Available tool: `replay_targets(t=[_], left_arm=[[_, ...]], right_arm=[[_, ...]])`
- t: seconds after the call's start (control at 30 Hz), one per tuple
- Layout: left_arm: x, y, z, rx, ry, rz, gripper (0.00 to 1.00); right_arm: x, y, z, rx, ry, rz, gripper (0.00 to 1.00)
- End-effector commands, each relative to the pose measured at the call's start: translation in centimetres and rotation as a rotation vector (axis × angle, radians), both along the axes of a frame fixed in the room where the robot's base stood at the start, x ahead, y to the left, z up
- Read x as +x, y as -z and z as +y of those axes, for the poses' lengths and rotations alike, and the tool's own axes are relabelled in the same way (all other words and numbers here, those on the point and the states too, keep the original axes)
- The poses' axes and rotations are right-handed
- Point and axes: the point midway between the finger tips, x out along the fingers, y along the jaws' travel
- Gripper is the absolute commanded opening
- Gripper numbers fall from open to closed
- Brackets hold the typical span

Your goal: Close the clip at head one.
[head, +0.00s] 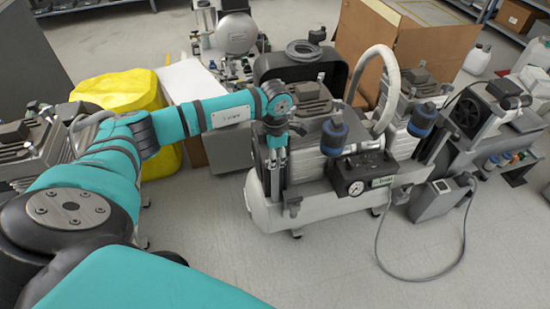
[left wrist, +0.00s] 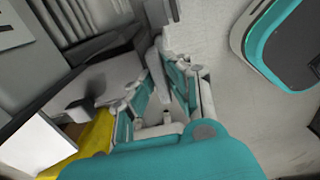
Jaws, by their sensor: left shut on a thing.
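The dental compressor has a white tank (head: 262,214), finned grey heads (head: 310,98) and a black box with a pressure gauge (head: 355,187). My left gripper (head: 276,172) points down at the compressor's left end, close against the near left head. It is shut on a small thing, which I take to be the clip. The fingers and wrist hide most of that thing. In the left wrist view, my gripper's teal fingers (left wrist: 166,98) reach toward grey machine parts, and the clip cannot be made out clearly. My right gripper is not in view.
Blue-capped filters (head: 334,136) and a thick white hose (head: 378,68) stand up right of my gripper. A yellow container (head: 118,88) and a cardboard box (head: 410,40) are behind. A cable (head: 430,276) loops on the floor at the right. The front floor is clear.

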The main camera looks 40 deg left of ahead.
Motion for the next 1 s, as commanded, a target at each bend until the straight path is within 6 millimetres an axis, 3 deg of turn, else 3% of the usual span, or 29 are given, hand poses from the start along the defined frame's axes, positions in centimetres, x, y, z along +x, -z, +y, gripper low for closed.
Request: replay_targets(t=[0.27, 1.0], left_arm=[[0.0, 0.0, 0.1, 0.001, 0.093, -0.001, 0.0], [0.1, 0.0, 0.1, 0.003, 0.758, -0.002, 0.0]], right_arm=[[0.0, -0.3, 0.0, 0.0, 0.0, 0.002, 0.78], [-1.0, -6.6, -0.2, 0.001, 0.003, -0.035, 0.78]])
